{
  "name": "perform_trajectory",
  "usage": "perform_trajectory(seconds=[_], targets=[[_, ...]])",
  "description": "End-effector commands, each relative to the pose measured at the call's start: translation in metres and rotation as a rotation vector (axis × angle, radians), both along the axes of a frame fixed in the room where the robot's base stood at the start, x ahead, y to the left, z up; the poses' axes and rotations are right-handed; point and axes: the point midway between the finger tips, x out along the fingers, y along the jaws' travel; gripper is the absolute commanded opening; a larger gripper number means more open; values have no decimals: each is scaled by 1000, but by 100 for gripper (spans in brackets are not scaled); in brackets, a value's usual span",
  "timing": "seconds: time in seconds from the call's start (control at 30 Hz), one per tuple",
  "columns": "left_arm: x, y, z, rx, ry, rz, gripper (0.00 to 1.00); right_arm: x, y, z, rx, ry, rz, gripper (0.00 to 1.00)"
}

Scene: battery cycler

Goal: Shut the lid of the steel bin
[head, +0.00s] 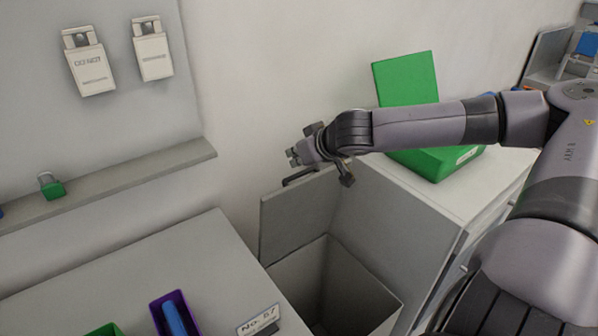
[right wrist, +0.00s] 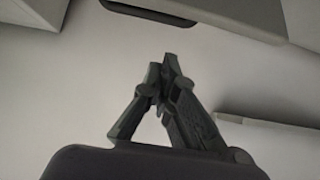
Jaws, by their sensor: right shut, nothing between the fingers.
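The steel bin (head: 340,290) stands open between the grey bench and the white cabinet in the head view. Its lid (head: 296,218) is raised upright at the back left, with a dark handle (head: 300,178) at its top edge. My right gripper (head: 293,157) is shut and empty, just above and behind the handle in the picture; I cannot tell whether it touches the lid. In the right wrist view the closed fingertips (right wrist: 163,68) point at a pale surface, with a dark bar at the top. My left gripper is not in view.
A white cabinet (head: 490,195) right of the bin carries an open green box (head: 437,163). The grey bench (head: 150,260) at left holds a purple tray (head: 160,310) with a blue item. A wall shelf (head: 120,185) is behind the bench.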

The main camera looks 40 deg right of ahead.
Motion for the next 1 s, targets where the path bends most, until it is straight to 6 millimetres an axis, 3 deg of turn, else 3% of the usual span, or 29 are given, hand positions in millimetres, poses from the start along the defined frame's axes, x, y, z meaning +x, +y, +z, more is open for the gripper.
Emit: perform_trajectory(seconds=[0.5, 0.7, 1.0], targets=[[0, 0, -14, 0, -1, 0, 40, 27, -1, -25, -1, 3, 5, 0], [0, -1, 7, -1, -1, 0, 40, 6, 2, -22, 5, -2, 5, 0], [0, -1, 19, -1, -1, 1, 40, -9, 3, -28, 2, -1, 4, 0]])
